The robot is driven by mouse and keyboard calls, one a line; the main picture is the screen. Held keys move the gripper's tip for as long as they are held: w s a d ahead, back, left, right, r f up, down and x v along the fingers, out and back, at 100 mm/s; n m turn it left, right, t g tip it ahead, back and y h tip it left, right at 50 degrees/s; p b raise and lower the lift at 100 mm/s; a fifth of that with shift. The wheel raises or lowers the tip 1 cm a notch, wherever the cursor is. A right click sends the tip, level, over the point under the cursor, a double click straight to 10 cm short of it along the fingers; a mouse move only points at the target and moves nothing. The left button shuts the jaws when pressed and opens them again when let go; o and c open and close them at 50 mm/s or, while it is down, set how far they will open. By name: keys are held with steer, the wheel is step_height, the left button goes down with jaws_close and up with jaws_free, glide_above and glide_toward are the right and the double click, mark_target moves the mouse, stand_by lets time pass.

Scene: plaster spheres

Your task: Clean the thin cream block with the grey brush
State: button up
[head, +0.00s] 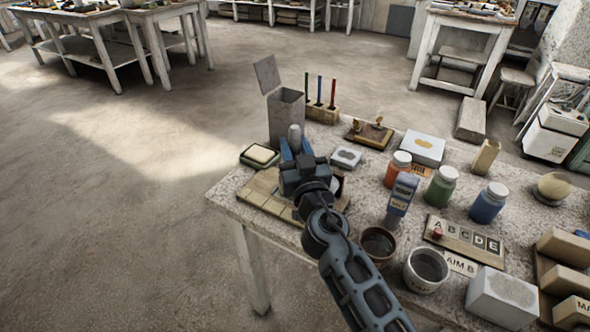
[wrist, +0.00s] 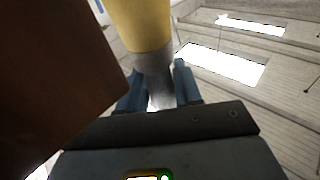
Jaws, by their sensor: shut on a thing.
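My gripper (head: 296,152) is over the left part of the speckled table in the head view. Its blue fingers are shut on an upright grey piece, which I take for the grey brush (head: 295,132). In the wrist view the brush (wrist: 153,65) shows as a grey part between the fingers, with a wide yellow part beyond it. A thin cream block (head: 260,154) lies in a dark green dish (head: 249,164), left of my gripper and apart from it. A slatted wooden board (head: 262,190) lies under and left of my gripper, partly hidden by it.
A tall grey bin (head: 286,115) with a raised lid stands just behind my gripper. Right of it are a white block (head: 346,157), a blue salt container (head: 401,195) and several jars. A large brown shape (wrist: 55,75) fills the wrist view's left.

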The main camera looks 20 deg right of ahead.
stand_by(0.3)
steer(key=shift+f+b, duration=0.6)
steer(key=shift+b, duration=0.3)
steer(key=shift+f+b, duration=0.55)
steer(key=shift+b, duration=0.2)
stand_by(0.9)
steer(key=shift+s, duration=0.1)
steer(key=shift+s+a+b, duration=0.65)
steer(key=shift+a+b, duration=0.05)
steer(key=shift+a, duration=0.3)
steer(key=shift+f, duration=0.1)
steer(key=shift+w+d, duration=0.1)
